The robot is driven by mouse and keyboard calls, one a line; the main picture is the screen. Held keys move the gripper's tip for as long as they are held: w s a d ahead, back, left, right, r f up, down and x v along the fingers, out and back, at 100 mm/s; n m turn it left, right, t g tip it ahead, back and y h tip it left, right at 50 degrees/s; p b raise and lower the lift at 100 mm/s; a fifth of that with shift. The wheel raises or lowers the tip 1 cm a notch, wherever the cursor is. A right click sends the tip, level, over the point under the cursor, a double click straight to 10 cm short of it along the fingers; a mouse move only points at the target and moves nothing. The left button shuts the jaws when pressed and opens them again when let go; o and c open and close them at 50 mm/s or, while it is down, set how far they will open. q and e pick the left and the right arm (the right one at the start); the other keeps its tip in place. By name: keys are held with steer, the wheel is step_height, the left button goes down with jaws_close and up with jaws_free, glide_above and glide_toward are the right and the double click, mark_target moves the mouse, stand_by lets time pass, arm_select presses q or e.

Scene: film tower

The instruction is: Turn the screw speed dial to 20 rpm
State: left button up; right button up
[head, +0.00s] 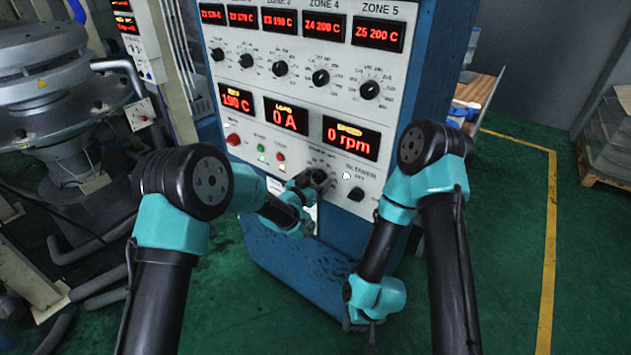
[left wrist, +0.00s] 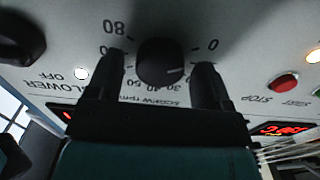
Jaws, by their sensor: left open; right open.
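The screw speed dial (left wrist: 163,62) is a black round knob with a pale pointer line, seen upside down in the left wrist view; the line points toward the right of that picture. Its scale has printed numbers including 0 and 80. My left gripper (left wrist: 160,82) is open, with one finger on each side of the knob and visible gaps between. In the head view my left gripper (head: 312,184) hides most of the dial. The speed display (head: 350,138) reads 0 rpm. My right gripper (head: 371,338) is open, low in front of the blue cabinet.
A blower knob (head: 356,194) sits right of the dial. A red button (head: 233,140) and small lamps are to the left. The load display (head: 286,115) reads 0 A. Zone knobs (head: 320,78) run above. Green floor is clear to the right.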

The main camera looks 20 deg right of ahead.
arm_select(q)
steer(key=c, duration=0.9)
steer(key=shift+m, duration=0.4)
steer(key=m, duration=1.1)
stand_by(0.4)
